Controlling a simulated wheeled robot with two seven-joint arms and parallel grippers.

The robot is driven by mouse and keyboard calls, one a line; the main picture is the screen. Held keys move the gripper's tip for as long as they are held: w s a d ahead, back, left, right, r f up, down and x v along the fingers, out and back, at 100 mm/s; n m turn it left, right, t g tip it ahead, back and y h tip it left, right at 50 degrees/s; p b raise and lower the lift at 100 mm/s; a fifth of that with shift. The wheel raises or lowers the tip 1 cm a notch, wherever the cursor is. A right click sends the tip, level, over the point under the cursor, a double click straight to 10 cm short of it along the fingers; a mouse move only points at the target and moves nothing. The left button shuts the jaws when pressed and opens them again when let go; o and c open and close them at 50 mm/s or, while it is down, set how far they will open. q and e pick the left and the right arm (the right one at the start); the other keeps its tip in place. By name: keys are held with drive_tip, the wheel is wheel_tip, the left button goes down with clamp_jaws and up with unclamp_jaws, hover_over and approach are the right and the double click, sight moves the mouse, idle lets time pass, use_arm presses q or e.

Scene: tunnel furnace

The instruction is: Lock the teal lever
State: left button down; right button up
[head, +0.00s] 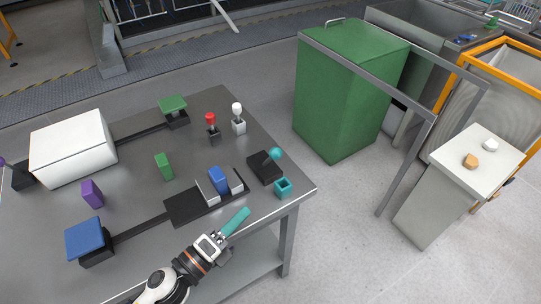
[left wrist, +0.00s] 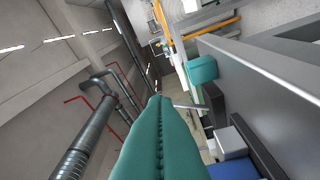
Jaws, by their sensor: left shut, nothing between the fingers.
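The teal lever (head: 275,154) has a round teal knob on a short stem. It rises from a black base (head: 260,170) near the table's right edge, and the stem leans to the right. My left gripper (head: 246,210) has teal fingers, shut with nothing between them. It is in front of the lever, nearer my body and apart from it. In the left wrist view the shut fingers (left wrist: 155,110) fill the lower middle. I cannot make out the lever's knob there.
Red (head: 210,119) and white (head: 237,108) levers stand behind.

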sight(270, 159)
use_arm(q)
drive_tip(key=p+x, duration=0.1)
drive_tip(key=x, duration=0.3)
drive_tip(key=p+x, duration=0.1)
drive_tip(key=x, duration=0.4)
drive_tip(key=shift+d+r, duration=0.15)
drive_tip(key=shift+r, duration=0.1)
drive_tip(key=w, duration=0.2)
drive_tip(key=w+r+p, duration=0.1)
drive_tip(key=w, duration=0.1)
use_arm(e)
drive_tip(key=s+r, duration=0.3)
drive_tip(key=shift+r, duration=0.15)
drive_tip(key=shift+d, duration=0.1)
use_arm(q)
drive_tip(key=shift+r+p, duration=0.1)
drive_tip(key=shift+p, duration=0.2)
use_arm(e)
drive_tip(key=shift+r, duration=0.1)
